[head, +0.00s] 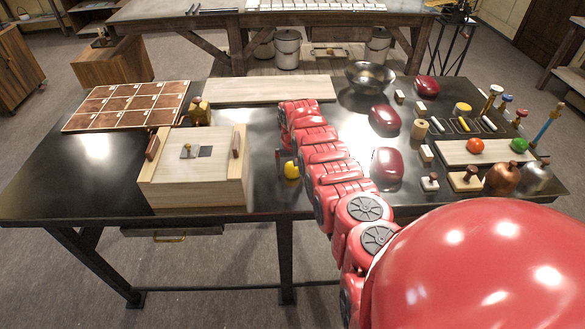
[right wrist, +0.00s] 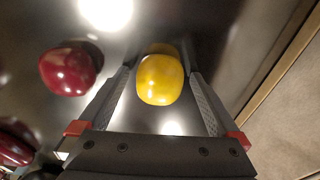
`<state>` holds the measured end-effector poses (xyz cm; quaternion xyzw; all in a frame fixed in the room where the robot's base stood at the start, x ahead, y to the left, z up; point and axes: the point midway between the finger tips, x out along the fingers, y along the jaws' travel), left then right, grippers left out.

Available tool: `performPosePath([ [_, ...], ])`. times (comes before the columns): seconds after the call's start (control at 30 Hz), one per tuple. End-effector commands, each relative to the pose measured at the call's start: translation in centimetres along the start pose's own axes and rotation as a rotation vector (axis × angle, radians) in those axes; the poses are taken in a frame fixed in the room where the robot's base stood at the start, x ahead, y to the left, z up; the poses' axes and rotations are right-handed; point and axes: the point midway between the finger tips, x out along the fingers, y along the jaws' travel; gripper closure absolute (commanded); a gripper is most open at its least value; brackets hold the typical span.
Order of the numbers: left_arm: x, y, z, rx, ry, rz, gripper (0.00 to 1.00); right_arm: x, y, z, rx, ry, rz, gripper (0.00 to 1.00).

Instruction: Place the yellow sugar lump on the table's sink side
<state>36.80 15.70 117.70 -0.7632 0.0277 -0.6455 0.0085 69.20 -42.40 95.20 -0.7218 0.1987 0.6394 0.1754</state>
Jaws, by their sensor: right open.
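The yellow sugar lump (head: 291,170) is a rounded yellow piece on the dark table (head: 80,170), near its front edge, right of the wooden box. My red right arm partly hides it in the head view. In the right wrist view the yellow lump (right wrist: 160,80) lies between the two fingers of my right gripper (right wrist: 161,74). The fingers are apart, with a gap showing on both sides of the lump. My left gripper is not in view. I see no sink that I can name surely.
A pale wooden box (head: 170,186) stands left of the lump. A copper tile board (head: 128,104), a pale plank (head: 272,89) and a metal bowl (head: 370,76) lie farther back. Dark red lumps (head: 387,164) and several small pieces crowd the right side. The left front is bare.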

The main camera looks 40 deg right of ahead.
Motion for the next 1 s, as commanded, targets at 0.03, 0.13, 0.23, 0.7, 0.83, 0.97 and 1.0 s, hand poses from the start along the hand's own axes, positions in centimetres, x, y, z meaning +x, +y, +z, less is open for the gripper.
performPosePath([
  [0.03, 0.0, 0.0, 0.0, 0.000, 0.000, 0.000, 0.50, 0.0, 0.0, 0.0, 0.000, 0.000, 0.000, 0.01],
  [0.13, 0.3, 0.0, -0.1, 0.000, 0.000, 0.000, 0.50, -0.3, 0.0, 0.0, 0.000, 0.000, 0.000, 0.01],
  [0.23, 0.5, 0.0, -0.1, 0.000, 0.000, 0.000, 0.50, -0.7, 0.0, -0.1, -0.001, 0.000, 0.000, 0.01],
  [0.7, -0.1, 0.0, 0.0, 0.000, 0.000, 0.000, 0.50, -5.9, 0.0, -0.2, 0.001, 0.008, -0.002, 0.01],
  [0.83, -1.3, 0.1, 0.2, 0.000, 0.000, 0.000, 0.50, -8.4, -0.1, -0.2, 0.001, 0.008, -0.001, 0.01],
  [0.97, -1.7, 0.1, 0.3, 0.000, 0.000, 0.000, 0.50, -10.7, 0.0, -0.1, 0.000, 0.001, 0.000, 0.01],
  [1.0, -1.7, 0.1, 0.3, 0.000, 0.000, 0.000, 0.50, -11.2, 0.0, -0.1, 0.000, 0.001, 0.000, 0.01],
])
